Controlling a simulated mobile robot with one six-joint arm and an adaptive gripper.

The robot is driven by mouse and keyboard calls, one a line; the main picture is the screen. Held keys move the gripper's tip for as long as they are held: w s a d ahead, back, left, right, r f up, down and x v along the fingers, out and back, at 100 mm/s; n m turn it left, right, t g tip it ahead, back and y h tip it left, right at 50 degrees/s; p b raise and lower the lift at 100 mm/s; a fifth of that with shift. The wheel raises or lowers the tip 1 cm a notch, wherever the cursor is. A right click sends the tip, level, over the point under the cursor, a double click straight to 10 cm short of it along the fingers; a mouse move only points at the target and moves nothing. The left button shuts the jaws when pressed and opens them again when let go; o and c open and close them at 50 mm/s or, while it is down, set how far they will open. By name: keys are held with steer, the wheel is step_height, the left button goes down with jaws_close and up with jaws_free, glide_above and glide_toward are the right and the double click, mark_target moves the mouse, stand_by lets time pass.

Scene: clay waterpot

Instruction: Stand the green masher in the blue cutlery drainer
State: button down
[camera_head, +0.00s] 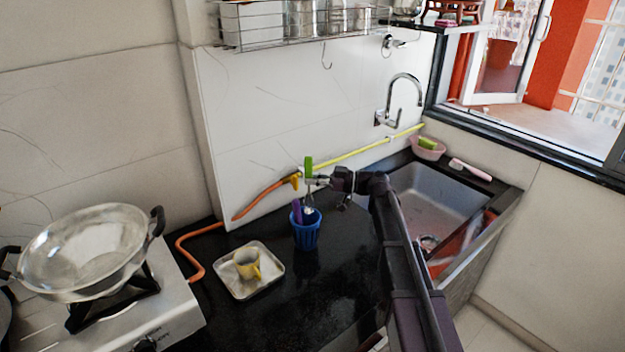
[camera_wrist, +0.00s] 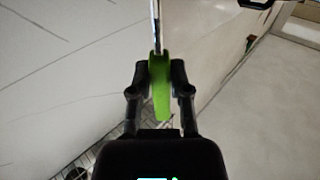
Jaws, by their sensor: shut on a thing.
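The green masher (camera_head: 309,166) is upright in the head view, its green handle at the top, above the blue cutlery drainer (camera_head: 306,236). My gripper (camera_head: 313,180) is shut on the masher's handle, which also shows between the two fingers in the wrist view (camera_wrist: 160,88). In that view the metal shaft (camera_wrist: 157,28) runs up out of the picture. The drainer stands on the black counter with a purple utensil (camera_head: 297,211) in it. A pale metallic part shows at the drainer's mouth; I cannot tell whether the masher's lower end is inside the rim.
A metal tray (camera_head: 267,291) with a yellow mug (camera_head: 246,265) lies left of the drainer. A stove with a large pan (camera_head: 85,250) is farther left. The sink (camera_head: 435,200) is at right. An orange hose (camera_head: 190,262) runs along the wall behind. A wire rack hangs above.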

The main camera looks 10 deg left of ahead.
steer(key=shift+f+b, duration=3.5)
steer(key=shift+f, duration=0.2)
steer(key=c, duration=0.5)
jaws_free()
steer(key=d, duration=1.2)
steer(key=shift+r, duration=0.1)
